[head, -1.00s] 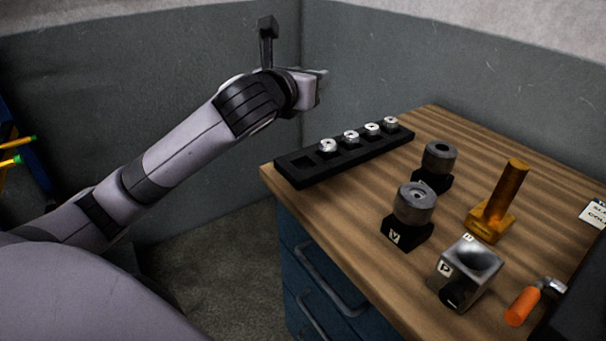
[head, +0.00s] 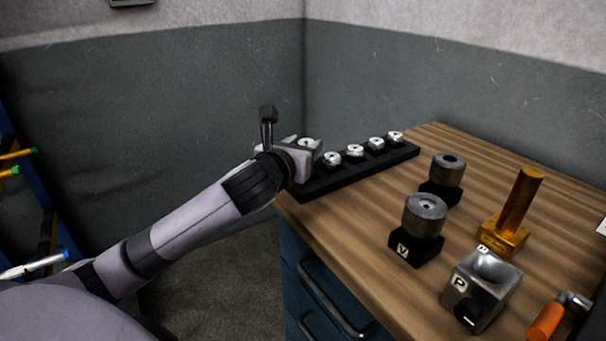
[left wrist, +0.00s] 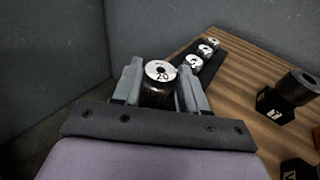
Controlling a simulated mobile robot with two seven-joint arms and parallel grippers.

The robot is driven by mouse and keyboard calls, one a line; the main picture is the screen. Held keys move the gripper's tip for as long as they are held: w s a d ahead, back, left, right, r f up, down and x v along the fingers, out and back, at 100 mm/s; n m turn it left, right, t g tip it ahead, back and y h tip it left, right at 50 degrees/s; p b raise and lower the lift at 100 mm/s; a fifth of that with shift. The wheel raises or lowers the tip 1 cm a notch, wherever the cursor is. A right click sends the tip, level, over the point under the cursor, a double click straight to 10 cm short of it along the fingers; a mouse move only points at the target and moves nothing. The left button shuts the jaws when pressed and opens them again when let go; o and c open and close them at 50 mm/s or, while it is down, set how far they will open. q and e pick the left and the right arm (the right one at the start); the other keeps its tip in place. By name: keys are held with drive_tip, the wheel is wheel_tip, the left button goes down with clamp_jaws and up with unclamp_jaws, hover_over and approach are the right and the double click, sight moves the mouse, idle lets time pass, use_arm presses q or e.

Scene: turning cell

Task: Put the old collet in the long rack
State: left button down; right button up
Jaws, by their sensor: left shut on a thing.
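The long black rack (head: 362,169) lies along the back left edge of the wooden bench top. Several silver-topped collets (head: 354,151) stand in it; some also show in the left wrist view (left wrist: 193,63). My left gripper (head: 310,148) is at the rack's left end, shut on a collet. The held collet (left wrist: 160,71) is upright between the fingers, with a pale marked top and dark body; its top also shows in the head view (head: 308,142). The gripper hides the rack's left end, so I cannot tell whether the collet's bottom is inside a slot. My right gripper is not in view.
Right of the rack stand two grey cylinders on black blocks (head: 414,247) (head: 439,193), a brass post (head: 517,203), a grey block marked P (head: 477,290) and an orange-handled tool (head: 546,321). Bare wood lies between rack and blocks. Grey walls stand behind.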

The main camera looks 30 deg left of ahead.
use_arm(q)
wheel_tip(320, 180, down, 5)
drive_tip(key=shift+r+b, duration=0.1)
drive_tip(key=shift+b, duration=0.5)
drive_tip(key=c, duration=0.6)
unclamp_jaws()
drive_tip(key=v, duration=1.2)
drive_tip(key=shift+d, duration=0.1)
